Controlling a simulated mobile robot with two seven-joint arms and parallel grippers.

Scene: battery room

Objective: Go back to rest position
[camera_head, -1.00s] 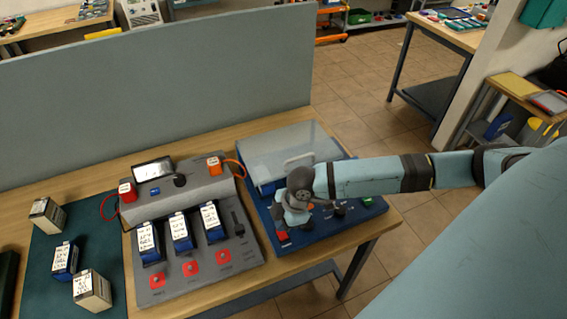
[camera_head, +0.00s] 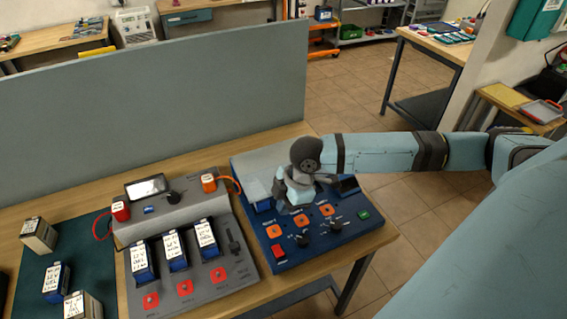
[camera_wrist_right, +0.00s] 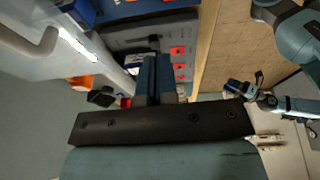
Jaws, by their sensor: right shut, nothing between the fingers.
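My right gripper (camera_head: 287,205) hangs over the blue control panel (camera_head: 350,239), at its back left part. It is shut and empty. My teal arm reaches it from the right. In the right wrist view, the gripper's dark fingers (camera_wrist_right: 155,78) point toward the grey charging station, which fills the upper middle. I cannot tell in the head view how much gap lies between the gripper and the panel. A pale clear cover (camera_head: 256,161) lies at the back of the panel, partly hidden by the gripper. My left gripper does not show in the head view.
The grey station (camera_head: 205,288) stands left of the panel with several labelled batteries (camera_head: 172,250) in it. More batteries rest on the dark green mat (camera_head: 22,292). A grey partition (camera_head: 150,115) rises behind the table (camera_head: 375,262). Open floor lies beyond the table's right end.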

